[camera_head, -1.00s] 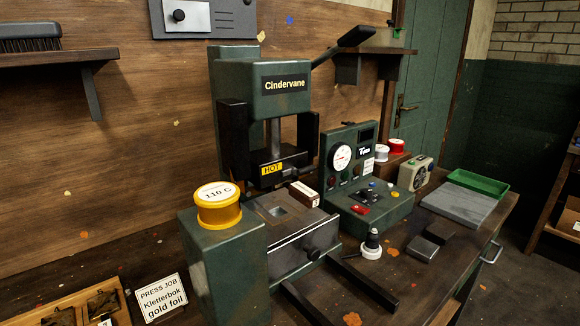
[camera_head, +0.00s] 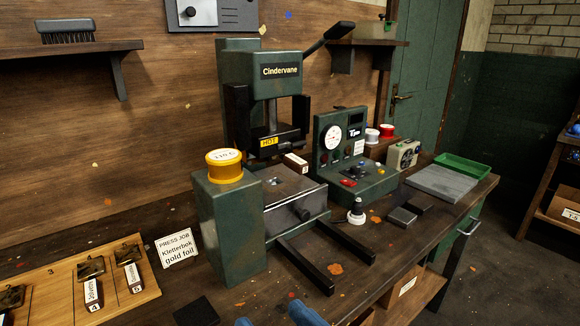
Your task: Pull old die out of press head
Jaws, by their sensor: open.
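The green Cindervane press has a dark head (camera_head: 269,152) with a yellow HOT label, above the press bed (camera_head: 285,183). A small brown block with a white label (camera_head: 297,162) shows at the head's right underside. It resembles the labelled ends of the dies (camera_head: 131,277) on the wooden rack, so it may be the old die's handle. The die's body is hidden or too small to make out. My gripper is not in view. Blue rounded parts, probably my arm (camera_head: 306,313), show at the bottom edge.
The wooden rack (camera_head: 62,298) has numbered places. A yellow spool (camera_head: 224,166) stands on the green pillar left of the bed. Two dark rails (camera_head: 304,268) extend forward. A control box (camera_head: 345,165), black-handled stamp (camera_head: 356,211), grey slab (camera_head: 440,184) and green tray (camera_head: 465,166) stand right.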

